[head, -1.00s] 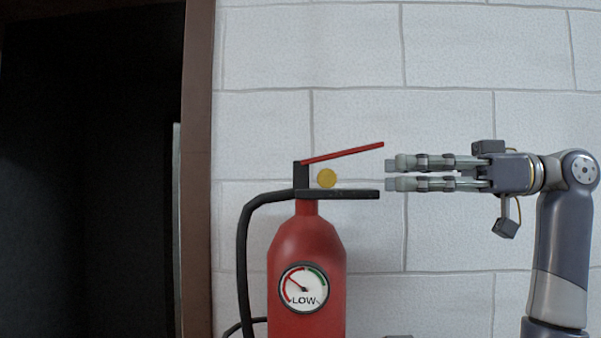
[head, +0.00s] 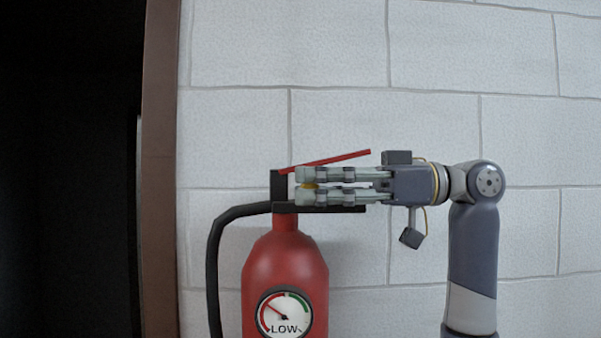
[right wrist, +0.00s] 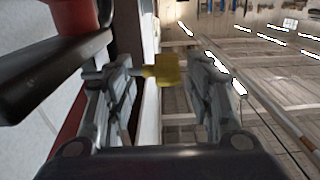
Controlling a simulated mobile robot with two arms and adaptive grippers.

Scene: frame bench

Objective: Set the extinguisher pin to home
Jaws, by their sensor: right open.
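The red fire extinguisher (head: 284,270) stands upright at the lower middle of the head view, with a sloping red lever (head: 335,158) above a black handle (head: 345,208). Its yellow pin (head: 310,186) is mostly hidden behind my fingers there. The pin (right wrist: 168,72) shows clearly in the right wrist view, with a short grey stem at its left. My right gripper (head: 303,186) is open, its fingers reaching in from the right between lever and handle. One finger is on each side of the pin, with gaps. My left gripper is not in view.
A gauge (head: 285,315) marked LOW is on the extinguisher's front, and a black hose (head: 213,265) bends down at its left. A white block wall (head: 400,45) stands behind. A brown door frame (head: 160,150) edges a dark opening at the left.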

